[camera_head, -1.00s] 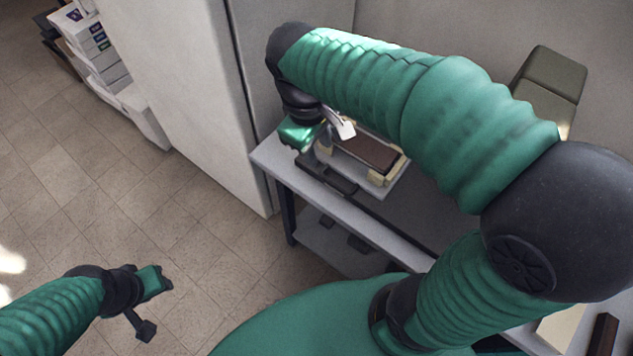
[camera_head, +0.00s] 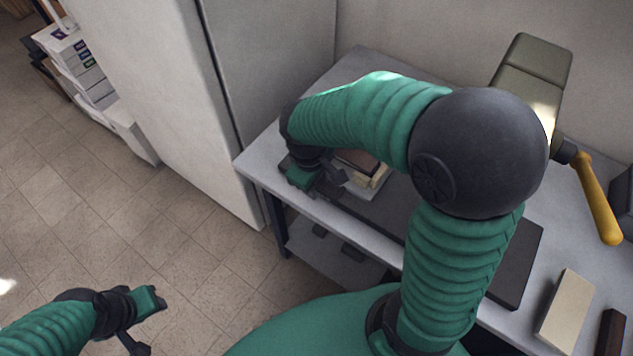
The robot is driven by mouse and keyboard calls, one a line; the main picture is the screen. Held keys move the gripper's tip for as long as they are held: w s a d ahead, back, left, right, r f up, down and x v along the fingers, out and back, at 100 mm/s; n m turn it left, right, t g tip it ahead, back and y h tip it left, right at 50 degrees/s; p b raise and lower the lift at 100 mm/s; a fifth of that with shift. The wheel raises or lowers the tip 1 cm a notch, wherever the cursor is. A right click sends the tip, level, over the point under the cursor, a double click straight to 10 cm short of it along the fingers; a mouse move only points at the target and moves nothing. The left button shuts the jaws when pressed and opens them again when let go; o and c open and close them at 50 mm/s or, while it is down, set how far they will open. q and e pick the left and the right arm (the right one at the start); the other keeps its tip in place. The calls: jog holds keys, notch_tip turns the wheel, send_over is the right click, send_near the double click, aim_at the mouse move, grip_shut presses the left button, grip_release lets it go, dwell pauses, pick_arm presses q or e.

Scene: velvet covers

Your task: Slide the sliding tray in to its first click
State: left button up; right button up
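A brown block on cream pieces (camera_head: 372,178) sits on a light grey plate (camera_head: 369,193) at the back of the table. This looks like the sliding tray, but my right arm hides most of it, and no click stop can be made out. My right gripper (camera_head: 314,181) is at the tray's left front side, low over the table edge. Whether it touches the tray, and how its fingers stand, cannot be told. My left gripper (camera_head: 148,312) hangs over the floor at lower left, away from the table, its fingers unclear.
A dark flat slab (camera_head: 520,265) lies on the grey table (camera_head: 488,318). A cream block (camera_head: 566,310), a dark brown block (camera_head: 609,332) and an olive box with a yellow handle (camera_head: 597,200) are at right. A white cabinet (camera_head: 150,80) stands left of the table.

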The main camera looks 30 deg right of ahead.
jog(key=shift+d, duration=0.2)
jog(key=c, duration=0.3)
jog(key=shift+a+r, duration=0.1)
jog(key=shift+a, duration=0.25)
grip_shut()
jog(key=shift+d+r, duration=0.1)
dwell(0.3)
